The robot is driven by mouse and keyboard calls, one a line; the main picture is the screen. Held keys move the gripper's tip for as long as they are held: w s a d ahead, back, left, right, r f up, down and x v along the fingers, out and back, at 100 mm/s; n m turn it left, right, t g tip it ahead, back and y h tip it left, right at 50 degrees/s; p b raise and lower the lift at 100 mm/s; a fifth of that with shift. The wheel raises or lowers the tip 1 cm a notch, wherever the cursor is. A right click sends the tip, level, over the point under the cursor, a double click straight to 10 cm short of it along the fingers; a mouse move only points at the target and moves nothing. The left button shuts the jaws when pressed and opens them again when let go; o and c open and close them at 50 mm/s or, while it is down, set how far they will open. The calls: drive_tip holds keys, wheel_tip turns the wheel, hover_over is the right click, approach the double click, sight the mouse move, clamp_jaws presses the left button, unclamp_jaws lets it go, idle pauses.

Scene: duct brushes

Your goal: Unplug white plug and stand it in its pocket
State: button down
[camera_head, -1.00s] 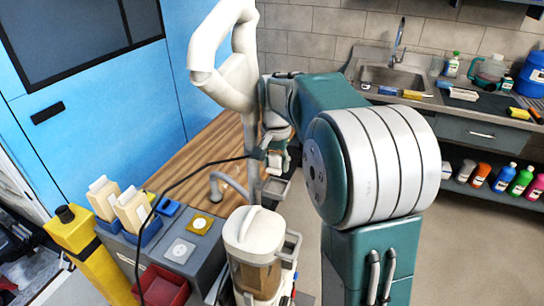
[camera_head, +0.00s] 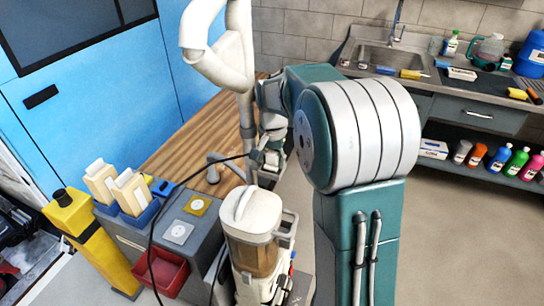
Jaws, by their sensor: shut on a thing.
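My gripper (camera_head: 257,160) is at the middle of the picture, left of my teal and white arm, above the wooden worktop (camera_head: 205,150). It is shut at the end of a black cable (camera_head: 200,172). The white plug itself is too small and covered to make out. The cable runs left from the gripper and then down past a grey box. On that box's top are a white square (camera_head: 178,233) with a round mark, a yellow square (camera_head: 198,206) and a blue piece (camera_head: 163,187). I cannot tell for sure which of these is the plug's pocket.
A white-lidded canister machine (camera_head: 252,220) stands close below the gripper. A white duct (camera_head: 225,60) rises behind it. A red bin (camera_head: 160,272), blue holders with cream brushes (camera_head: 130,190) and a yellow post (camera_head: 90,240) are at left. Floor at right is clear.

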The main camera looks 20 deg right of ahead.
drive_tip(key=shift+s+f, duration=0.1)
drive_tip(key=shift+f, duration=0.1)
drive_tip(key=shift+c, duration=0.3)
unclamp_jaws()
drive_tip(key=shift+r, duration=0.1)
wheel_tip(320, 180, up, 17)
idle(0.8)
idle(0.3)
